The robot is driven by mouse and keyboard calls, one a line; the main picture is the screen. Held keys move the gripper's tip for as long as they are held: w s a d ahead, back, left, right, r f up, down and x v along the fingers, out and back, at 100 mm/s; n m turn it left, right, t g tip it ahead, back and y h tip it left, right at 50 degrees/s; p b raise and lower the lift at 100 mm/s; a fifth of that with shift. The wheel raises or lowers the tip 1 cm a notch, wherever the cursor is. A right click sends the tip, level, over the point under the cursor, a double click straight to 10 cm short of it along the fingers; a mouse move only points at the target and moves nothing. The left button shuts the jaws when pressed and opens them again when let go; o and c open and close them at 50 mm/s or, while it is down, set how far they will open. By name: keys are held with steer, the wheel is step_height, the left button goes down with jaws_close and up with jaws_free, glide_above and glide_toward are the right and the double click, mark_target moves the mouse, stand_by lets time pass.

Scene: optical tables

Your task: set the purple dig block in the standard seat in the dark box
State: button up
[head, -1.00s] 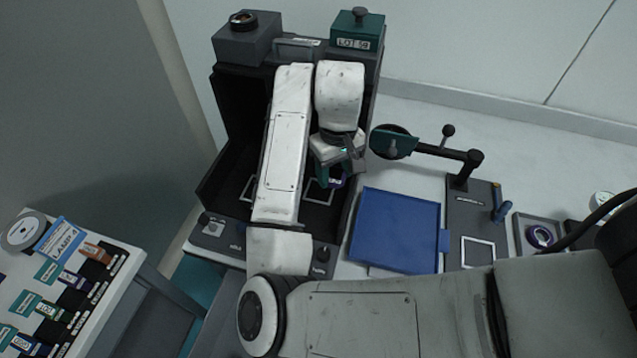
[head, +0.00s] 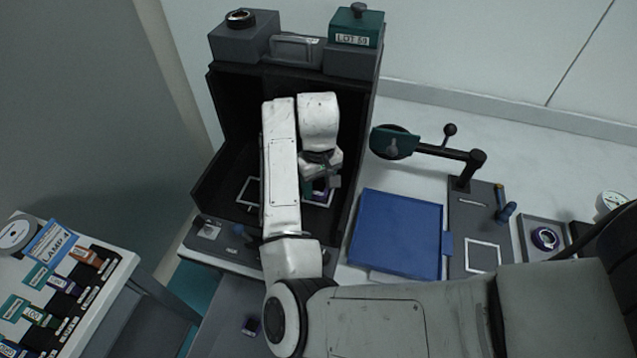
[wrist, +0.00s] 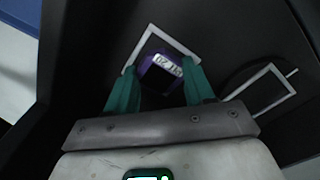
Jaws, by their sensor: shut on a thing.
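The purple dig block (wrist: 158,74) is between the green fingers of my gripper (wrist: 160,90) in the wrist view, its white label turned partly upside down. It is inside or just above a white square outline (wrist: 150,33) on the dark floor; I cannot tell whether it touches. In the head view, my gripper (head: 319,184) is low in the right part of the dark box (head: 232,160), and the block (head: 321,187) shows as a small purple patch by the right outline. A second white outline (head: 249,191) lies to the left; it also shows in the wrist view (wrist: 262,97).
The box's walls and front panel (head: 218,235) surround my gripper. A blue tray (head: 396,235) lies to the right, near a lamp-like arm (head: 440,150). A rack of labelled blocks (head: 65,285) stands at the left.

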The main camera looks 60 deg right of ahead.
mark_target(318, 188)
steer(key=shift+f, duration=0.25)
steer(key=shift+s+f, duration=0.2)
steer(key=shift+f, duration=0.25)
steer(key=o, duration=1.1)
steer(key=shift+f, duration=0.15)
steer(key=shift+c, duration=0.2)
steer(key=shift+w+r, duration=0.1)
steer(key=shift+r, duration=0.35)
step_height(318, 188, up, 13)
steer(key=p, duration=0.2)
steer(key=shift+w, duration=0.1)
